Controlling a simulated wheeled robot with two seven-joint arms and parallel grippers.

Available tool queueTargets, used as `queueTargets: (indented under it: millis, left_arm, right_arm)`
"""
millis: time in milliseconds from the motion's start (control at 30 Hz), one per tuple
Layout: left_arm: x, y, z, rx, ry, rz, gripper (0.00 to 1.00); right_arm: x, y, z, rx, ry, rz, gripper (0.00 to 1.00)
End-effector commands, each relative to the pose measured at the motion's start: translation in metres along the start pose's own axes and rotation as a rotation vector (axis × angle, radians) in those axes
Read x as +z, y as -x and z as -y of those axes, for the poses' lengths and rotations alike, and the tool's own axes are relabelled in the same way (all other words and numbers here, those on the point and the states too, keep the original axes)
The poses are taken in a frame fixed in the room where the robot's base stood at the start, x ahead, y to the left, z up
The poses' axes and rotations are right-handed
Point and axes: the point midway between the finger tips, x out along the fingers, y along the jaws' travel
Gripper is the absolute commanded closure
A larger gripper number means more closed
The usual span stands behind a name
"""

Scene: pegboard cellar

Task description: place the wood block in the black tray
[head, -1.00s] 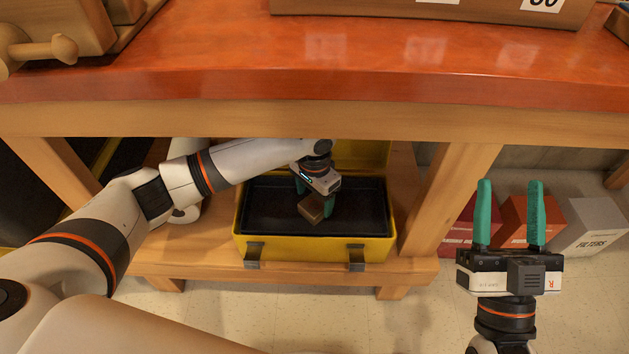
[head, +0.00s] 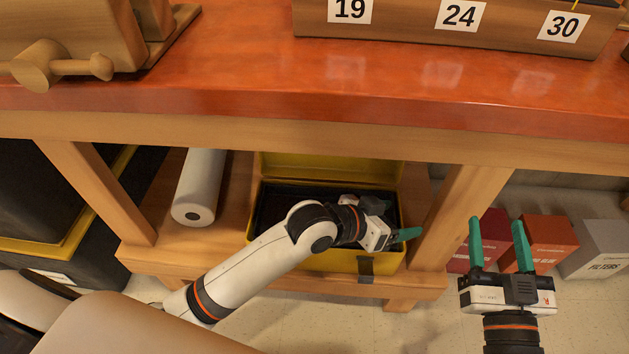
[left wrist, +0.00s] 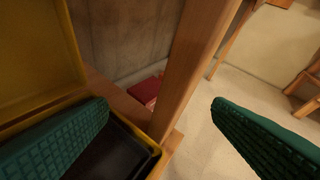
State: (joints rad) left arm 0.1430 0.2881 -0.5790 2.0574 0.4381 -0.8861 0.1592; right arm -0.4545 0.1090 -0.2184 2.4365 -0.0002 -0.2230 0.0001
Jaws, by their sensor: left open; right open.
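The black tray (head: 272,207) sits inside the open yellow toolbox (head: 310,262) on the shelf under the bench. My left arm covers much of it in the head view. Part of the tray also shows at the lower left of the left wrist view (left wrist: 118,152). My left gripper (head: 405,235) is at the toolbox's right front side, its fingers pointing right. The wood block shows in neither view now. My right gripper (head: 497,232) is open and empty, right of the bench leg.
A wooden bench leg (head: 462,215) stands close to the right of the toolbox. A white roll (head: 198,188) lies on the shelf to its left. Red boxes (head: 545,240) and a grey box (head: 597,247) stand at the right. The bench top (head: 240,75) overhangs the shelf.

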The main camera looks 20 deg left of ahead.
Motion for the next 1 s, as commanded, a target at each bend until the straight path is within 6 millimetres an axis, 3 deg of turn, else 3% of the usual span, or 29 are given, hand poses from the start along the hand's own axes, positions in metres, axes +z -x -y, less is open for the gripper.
queueTargets:
  millis: [100,200,300,400,533,1000]
  left_arm:
    - [0.026,0.054,-0.007,0.120,0.010,0.310,0.26]
    - [0.041,0.105,-0.023,0.259,-0.033,0.495,0.26]
    - [0.048,0.147,-0.033,0.375,-0.090,0.605,0.26]
    - [0.052,0.173,-0.037,0.445,-0.135,0.662,0.26]
    - [0.054,0.184,-0.039,0.474,-0.160,0.685,0.26]
    - [0.051,0.181,-0.040,0.472,-0.153,0.667,0.26]
  right_arm:
    - [0.000,0.000,0.000,0.000,0.000,0.000,0.47]
    - [0.001,0.000,0.000,0.000,0.000,0.001,0.47]
    - [0.001,0.000,0.000,0.000,0.000,0.001,0.47]
    - [0.001,0.000,0.000,0.000,0.000,0.001,0.47]
    - [0.001,0.000,0.000,0.000,0.000,0.002,0.47]
    - [-0.003,0.000,0.000,0.000,0.001,-0.014,0.47]
